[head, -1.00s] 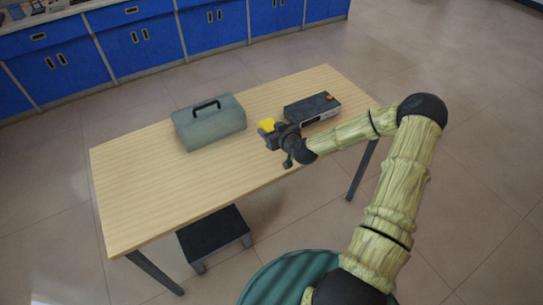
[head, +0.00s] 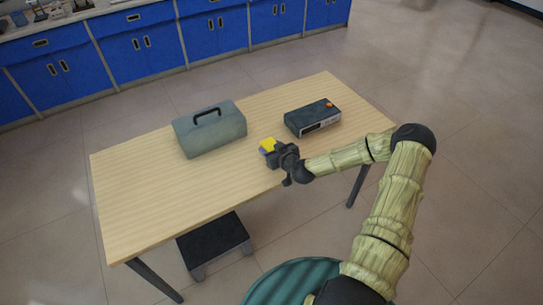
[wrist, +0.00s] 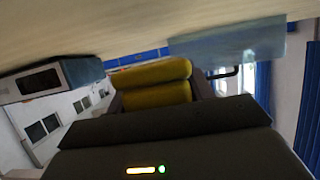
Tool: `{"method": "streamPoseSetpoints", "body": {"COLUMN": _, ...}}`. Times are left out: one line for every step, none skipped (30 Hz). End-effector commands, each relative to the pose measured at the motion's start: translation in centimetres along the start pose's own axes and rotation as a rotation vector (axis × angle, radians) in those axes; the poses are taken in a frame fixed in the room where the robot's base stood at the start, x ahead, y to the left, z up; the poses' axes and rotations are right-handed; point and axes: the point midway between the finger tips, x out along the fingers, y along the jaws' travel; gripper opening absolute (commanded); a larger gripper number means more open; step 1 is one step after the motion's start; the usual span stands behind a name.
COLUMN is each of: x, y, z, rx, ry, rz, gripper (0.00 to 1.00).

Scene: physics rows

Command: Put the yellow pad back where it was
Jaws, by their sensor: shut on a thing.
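The yellow pad (head: 267,144) is between the fingers of my gripper (head: 271,149), over the front part of the wooden table (head: 150,190). My gripper is shut on the pad. In the wrist view the yellow pad (wrist: 155,82) fills the space between the dark fingers, with the tabletop (wrist: 130,25) along the upper edge of the picture. I cannot tell whether the pad touches the table or hangs just above it.
A grey-green toolbox (head: 210,130) with a black handle stands behind and left of my gripper. A dark box (head: 312,116) with an orange knob stands behind and right. A black step stool (head: 214,244) is on the floor below the front edge.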

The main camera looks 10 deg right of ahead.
Motion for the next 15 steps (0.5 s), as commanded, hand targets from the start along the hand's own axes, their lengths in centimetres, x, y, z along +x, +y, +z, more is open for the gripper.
{"method": "streamPoseSetpoints", "body": {"x": 0.1, "y": 0.0, "z": 0.3, "rx": 0.002, "ry": -0.001, "rz": 0.0, "gripper": 0.26}}
{"method": "streamPoseSetpoints", "body": {"x": 0.2, "y": 0.0, "z": 0.6, "rx": 0.002, "ry": -0.001, "rz": 0.0, "gripper": 0.26}}
{"method": "streamPoseSetpoints", "body": {"x": 0.3, "y": 0.0, "z": 1.0, "rx": 0.003, "ry": -0.001, "rz": 0.0, "gripper": 0.26}}
{"method": "streamPoseSetpoints", "body": {"x": 0.5, "y": 0.0, "z": 1.3, "rx": 0.004, "ry": -0.001, "rz": 0.0, "gripper": 0.26}}
{"method": "streamPoseSetpoints", "body": {"x": 0.6, "y": -0.1, "z": 1.7, "rx": 0.006, "ry": -0.002, "rz": 0.0, "gripper": 0.26}}
{"method": "streamPoseSetpoints", "body": {"x": 0.8, "y": 0.0, "z": 2.2, "rx": 0.006, "ry": -0.002, "rz": 0.001, "gripper": 0.26}}
{"method": "streamPoseSetpoints", "body": {"x": 1.0, "y": 0.0, "z": 2.6, "rx": 0.005, "ry": -0.002, "rz": 0.001, "gripper": 0.26}}
{"method": "streamPoseSetpoints", "body": {"x": 1.1, "y": 0.0, "z": 2.9, "rx": 0.005, "ry": -0.001, "rz": 0.001, "gripper": 0.26}}
{"method": "streamPoseSetpoints", "body": {"x": 1.3, "y": 0.0, "z": 3.2, "rx": 0.005, "ry": -0.001, "rz": 0.001, "gripper": 0.26}}
{"method": "streamPoseSetpoints", "body": {"x": 1.4, "y": 0.0, "z": 3.5, "rx": 0.005, "ry": -0.001, "rz": 0.001, "gripper": 0.26}}
{"method": "streamPoseSetpoints", "body": {"x": 1.5, "y": 0.0, "z": 3.6, "rx": 0.004, "ry": 0.0, "rz": 0.001, "gripper": 0.26}}
{"method": "streamPoseSetpoints", "body": {"x": 1.5, "y": 0.0, "z": 3.8, "rx": 0.002, "ry": 0.0, "rz": 0.001, "gripper": 0.26}}
{"method": "streamPoseSetpoints", "body": {"x": 1.6, "y": 0.0, "z": 3.8, "rx": 0.001, "ry": 0.0, "rz": 0.001, "gripper": 0.26}}
{"method": "streamPoseSetpoints", "body": {"x": 1.6, "y": 0.0, "z": 3.8, "rx": 0.001, "ry": 0.0, "rz": 0.001, "gripper": 0.26}}
{"method": "streamPoseSetpoints", "body": {"x": 1.6, "y": 0.0, "z": 3.8, "rx": 0.0, "ry": 0.0, "rz": 0.001, "gripper": 0.26}}
